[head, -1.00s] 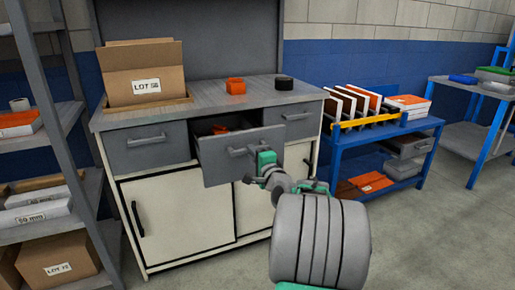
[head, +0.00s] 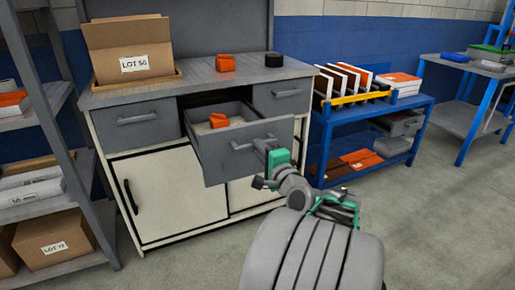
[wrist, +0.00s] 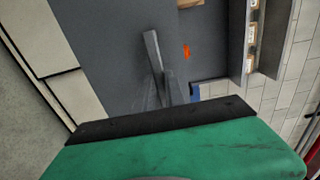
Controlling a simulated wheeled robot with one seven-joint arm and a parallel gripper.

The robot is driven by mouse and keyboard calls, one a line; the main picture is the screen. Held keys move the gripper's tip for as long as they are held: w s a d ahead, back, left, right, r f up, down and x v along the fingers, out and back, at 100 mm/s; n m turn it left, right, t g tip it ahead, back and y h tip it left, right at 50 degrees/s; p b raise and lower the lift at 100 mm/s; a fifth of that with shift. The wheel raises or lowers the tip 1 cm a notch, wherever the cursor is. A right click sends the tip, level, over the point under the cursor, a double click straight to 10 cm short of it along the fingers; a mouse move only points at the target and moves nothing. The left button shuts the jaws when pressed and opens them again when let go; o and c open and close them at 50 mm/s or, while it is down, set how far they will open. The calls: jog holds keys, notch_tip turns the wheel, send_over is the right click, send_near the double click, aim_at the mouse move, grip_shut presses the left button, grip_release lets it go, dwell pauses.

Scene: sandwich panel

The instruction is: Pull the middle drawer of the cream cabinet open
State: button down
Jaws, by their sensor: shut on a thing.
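The cream cabinet (head: 178,196) has a grey top and a row of three grey drawers. Its middle drawer (head: 222,158) stands pulled well out, and an orange item (head: 219,120) shows inside it. My gripper (head: 270,151) is at the right part of the middle drawer's bar handle (head: 243,147) and is shut on it. In the wrist view the handle (wrist: 153,55) runs down to the green gripper body (wrist: 180,150), in front of the grey drawer front. The exact grip is hidden behind the gripper's dark edge.
The left drawer (head: 140,124) and right drawer (head: 283,96) are closed. A cardboard box (head: 130,35) in a tray, an orange item (head: 225,62) and a black roll (head: 274,59) stand on top. A blue cart (head: 325,133) is right; a grey shelf stands left.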

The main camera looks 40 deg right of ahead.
jog(key=c, duration=1.4)
grip_release()
jog(key=p+v, duration=0.1)
jog(key=v, duration=0.6)
jog(key=shift+s, duration=0.35)
jog(key=shift+a, duration=0.15)
